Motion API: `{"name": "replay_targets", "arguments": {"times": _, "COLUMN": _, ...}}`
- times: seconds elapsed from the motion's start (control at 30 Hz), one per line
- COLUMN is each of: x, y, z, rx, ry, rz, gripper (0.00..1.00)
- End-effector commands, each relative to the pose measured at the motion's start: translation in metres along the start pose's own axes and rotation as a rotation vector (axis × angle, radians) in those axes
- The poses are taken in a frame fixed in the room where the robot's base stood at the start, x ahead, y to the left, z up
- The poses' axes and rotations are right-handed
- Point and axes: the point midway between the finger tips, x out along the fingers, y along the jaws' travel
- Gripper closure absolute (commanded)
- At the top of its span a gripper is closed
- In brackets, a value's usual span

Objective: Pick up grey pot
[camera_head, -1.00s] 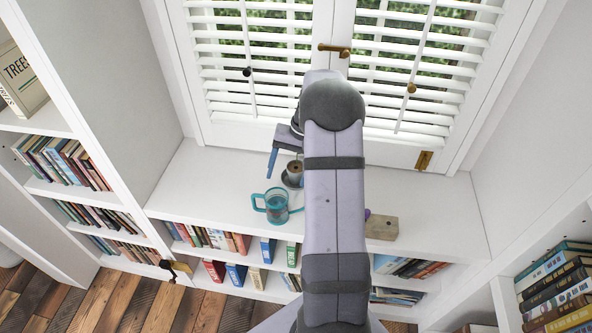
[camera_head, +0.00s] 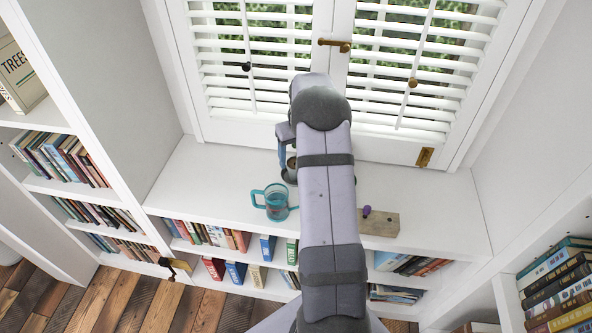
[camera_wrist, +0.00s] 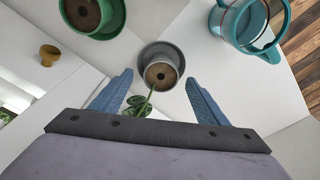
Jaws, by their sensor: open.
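The grey pot (camera_wrist: 161,62) stands on the white shelf in the wrist view, with brown soil and a small green plant (camera_wrist: 137,106) leaning out of it toward my gripper. In the head view the grey pot (camera_head: 290,175) is partly hidden behind my arm. My gripper (camera_wrist: 160,85) is open, its two blue fingers spread to either side of the pot's near edge. The pot lies ahead of and between the fingertips, and I cannot tell whether either one touches it. In the head view only one blue finger (camera_head: 282,158) shows, beside the pot.
A teal glass jug (camera_head: 275,203) stands close to the pot, at upper right in the wrist view. A green pot (camera_wrist: 91,14) and a small yellow cup-like object (camera_wrist: 49,55) also show there. A wooden block (camera_head: 378,222) with a purple knob lies right of my arm. The shelf's left part is clear.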

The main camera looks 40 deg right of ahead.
Motion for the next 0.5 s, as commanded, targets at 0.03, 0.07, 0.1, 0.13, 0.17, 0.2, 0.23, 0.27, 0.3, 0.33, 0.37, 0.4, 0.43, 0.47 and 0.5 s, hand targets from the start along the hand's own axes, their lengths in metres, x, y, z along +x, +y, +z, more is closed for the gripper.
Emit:
{"name": "replay_targets", "arguments": {"times": 0.03, "x": 0.005, "y": -0.001, "z": 0.001, "rx": 0.000, "ry": -0.004, "rz": -0.002, "gripper": 0.32}}
{"name": "replay_targets", "arguments": {"times": 0.07, "x": 0.008, "y": -0.001, "z": 0.000, "rx": 0.000, "ry": -0.004, "rz": -0.002, "gripper": 0.32}}
{"name": "replay_targets", "arguments": {"times": 0.1, "x": 0.013, "y": -0.002, "z": 0.000, "rx": 0.000, "ry": -0.004, "rz": -0.002, "gripper": 0.32}}
{"name": "replay_targets", "arguments": {"times": 0.13, "x": 0.017, "y": -0.002, "z": 0.000, "rx": 0.000, "ry": -0.005, "rz": -0.002, "gripper": 0.32}}
{"name": "replay_targets", "arguments": {"times": 0.17, "x": 0.020, "y": -0.002, "z": 0.000, "rx": 0.000, "ry": -0.005, "rz": -0.002, "gripper": 0.32}}
{"name": "replay_targets", "arguments": {"times": 0.2, "x": 0.025, "y": -0.003, "z": -0.001, "rx": 0.001, "ry": -0.004, "rz": -0.002, "gripper": 0.32}}
{"name": "replay_targets", "arguments": {"times": 0.23, "x": 0.030, "y": -0.003, "z": 0.000, "rx": 0.001, "ry": -0.005, "rz": -0.002, "gripper": 0.32}}
{"name": "replay_targets", "arguments": {"times": 0.27, "x": 0.033, "y": -0.002, "z": -0.001, "rx": 0.001, "ry": -0.004, "rz": -0.002, "gripper": 0.32}}
{"name": "replay_targets", "arguments": {"times": 0.3, "x": 0.037, "y": -0.002, "z": -0.001, "rx": 0.001, "ry": -0.004, "rz": -0.002, "gripper": 0.32}}
{"name": "replay_targets", "arguments": {"times": 0.33, "x": 0.040, "y": -0.002, "z": -0.001, "rx": 0.001, "ry": -0.003, "rz": -0.001, "gripper": 0.32}}
{"name": "replay_targets", "arguments": {"times": 0.37, "x": 0.042, "y": -0.002, "z": -0.001, "rx": 0.001, "ry": -0.002, "rz": -0.001, "gripper": 0.32}}
{"name": "replay_targets", "arguments": {"times": 0.4, "x": 0.044, "y": -0.002, "z": -0.001, "rx": 0.001, "ry": -0.001, "rz": -0.001, "gripper": 0.32}}
{"name": "replay_targets", "arguments": {"times": 0.43, "x": 0.045, "y": -0.002, "z": -0.001, "rx": 0.001, "ry": -0.001, "rz": -0.001, "gripper": 0.32}}
{"name": "replay_targets", "arguments": {"times": 0.47, "x": 0.046, "y": -0.002, "z": -0.001, "rx": 0.001, "ry": -0.001, "rz": -0.001, "gripper": 0.32}}
{"name": "replay_targets", "arguments": {"times": 0.5, "x": 0.047, "y": -0.002, "z": -0.001, "rx": 0.001, "ry": -0.001, "rz": -0.001, "gripper": 0.32}}
